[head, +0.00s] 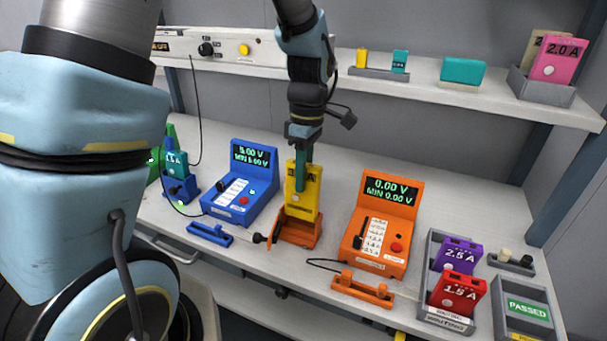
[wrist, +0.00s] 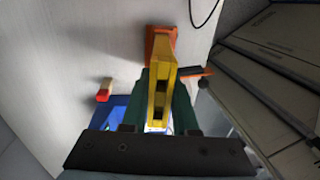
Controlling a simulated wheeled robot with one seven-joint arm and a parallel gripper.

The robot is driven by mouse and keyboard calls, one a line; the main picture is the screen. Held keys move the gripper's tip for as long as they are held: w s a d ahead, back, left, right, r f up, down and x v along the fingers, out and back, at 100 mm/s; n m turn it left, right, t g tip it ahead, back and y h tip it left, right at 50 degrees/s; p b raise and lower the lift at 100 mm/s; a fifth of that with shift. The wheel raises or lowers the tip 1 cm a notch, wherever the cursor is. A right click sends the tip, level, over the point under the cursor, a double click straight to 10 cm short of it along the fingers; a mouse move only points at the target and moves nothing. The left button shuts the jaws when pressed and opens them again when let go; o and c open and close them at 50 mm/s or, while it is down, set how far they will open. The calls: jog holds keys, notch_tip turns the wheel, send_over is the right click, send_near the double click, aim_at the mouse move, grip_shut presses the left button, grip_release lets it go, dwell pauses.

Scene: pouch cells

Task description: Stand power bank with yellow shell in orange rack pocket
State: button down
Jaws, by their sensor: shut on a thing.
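The power bank with the yellow shell (head: 302,192) is upright in the head view, at the orange rack (head: 297,236) on the bench. Its lower end is at the rack pocket; I cannot tell how deep it sits. My gripper (head: 303,160) is above it and shut on its upper part. In the wrist view the yellow power bank (wrist: 158,85) lies between the two green fingers of my gripper (wrist: 160,108). The orange rack (wrist: 160,42) shows beyond its far end.
A blue tester (head: 238,180) stands left of the rack and an orange tester (head: 384,222) right of it. A blue holder (head: 210,235) and an orange holder (head: 362,290) lie in front. A grey tray (head: 436,265) holds purple and red power banks. A shelf (head: 450,92) runs above.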

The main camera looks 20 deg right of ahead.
jog(key=shift+s+a+f+b, duration=0.1)
jog(key=shift+f+b, duration=0.35)
jog(key=shift+f, duration=0.4)
jog(key=shift+s+a+f+b, duration=0.1)
jog(key=shift+f+b, duration=0.35)
jog(key=shift+f, duration=0.4)
jog(key=c, duration=0.6)
grip_release()
jog(key=shift+r, duration=0.1)
jog(key=r, duration=0.3)
jog(key=r+b, duration=0.1)
jog(key=r, duration=0.3)
jog(key=w+d+r, duration=0.1)
jog(key=r, duration=0.2)
jog(key=shift+r, duration=0.35)
jog(key=a+f+m+t, duration=0.1)
jog(key=a+f+m, duration=0.2)
jog(key=a, duration=1)
jog(key=a+f+m+t+h, duration=0.1)
jog(key=a+f+m, duration=0.2)
jog(key=a+m, duration=0.4)
jog(key=w+a, duration=0.1)
jog(key=a, duration=0.4)
jog(key=shift+a+m+t, duration=0.3)
jog(key=shift+a+t, duration=0.05)
jog(key=shift+t, duration=0.05)
